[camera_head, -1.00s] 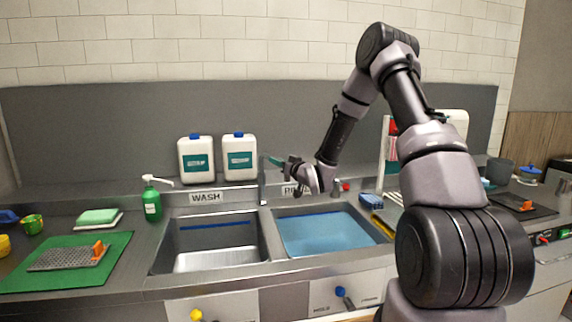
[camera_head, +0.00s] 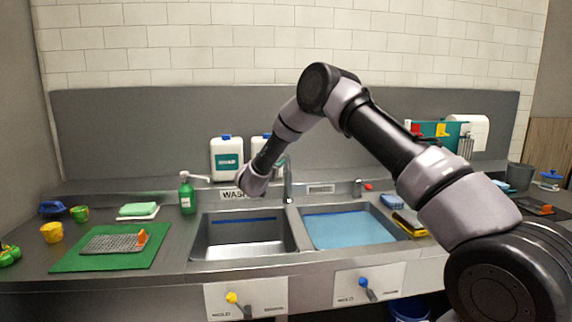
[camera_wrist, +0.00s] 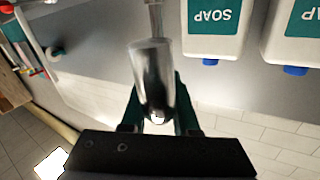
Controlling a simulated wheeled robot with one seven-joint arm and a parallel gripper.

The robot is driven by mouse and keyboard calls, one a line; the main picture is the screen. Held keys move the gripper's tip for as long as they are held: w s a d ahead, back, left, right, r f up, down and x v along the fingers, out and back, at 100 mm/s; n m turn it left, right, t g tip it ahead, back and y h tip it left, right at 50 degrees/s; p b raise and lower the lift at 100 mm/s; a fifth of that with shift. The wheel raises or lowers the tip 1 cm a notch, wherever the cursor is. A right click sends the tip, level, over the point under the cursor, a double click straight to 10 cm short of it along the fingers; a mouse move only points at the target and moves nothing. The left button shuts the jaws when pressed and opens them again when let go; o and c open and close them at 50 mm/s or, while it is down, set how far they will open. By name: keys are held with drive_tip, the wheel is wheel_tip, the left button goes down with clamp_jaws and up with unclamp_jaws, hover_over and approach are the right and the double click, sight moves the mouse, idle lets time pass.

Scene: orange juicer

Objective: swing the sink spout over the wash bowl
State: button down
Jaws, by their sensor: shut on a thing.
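The metal sink spout (camera_wrist: 153,70) fills the middle of the wrist view, between the teal fingers of my gripper (camera_wrist: 157,98), which is shut on it. In the head view the upright faucet pipe (camera_head: 288,182) stands behind the divide between the two basins. My wrist is left of the pipe, above the back of the wash bowl (camera_head: 215,247), and it hides the fingers and the spout's end there. The wash bowl is the left basin, grey inside with a blue line along its back wall. The right basin (camera_head: 345,230) has a blue surface.
White soap jugs (camera_head: 227,160) stand behind the wash bowl, one partly covered by my arm. A green pump bottle (camera_head: 187,195) stands to the left. A green mat (camera_head: 75,262) with a grey grater lies farther left. Yellow and blue sponges (camera_head: 410,222) are right of the basins.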

drive_tip(key=a+m+g+h, duration=0.1)
drive_tip(key=w+a+m+h, duration=0.1)
drive_tip(key=h, duration=0.1)
drive_tip(key=shift+w+a+r+m+g, duration=0.1)
drive_tip(key=shift+w+a+m+g, duration=0.1)
drive_tip(key=shift+m+g, duration=0.15)
idle(0.3)
drive_tip(key=c, duration=0.7)
unclamp_jaws()
drive_tip(key=shift+a, duration=0.15)
drive_tip(key=v, duration=1)
drive_tip(key=shift+s+a, duration=0.25)
drive_tip(key=shift+a, duration=0.05)
drive_tip(key=shift+a, duration=0.1)
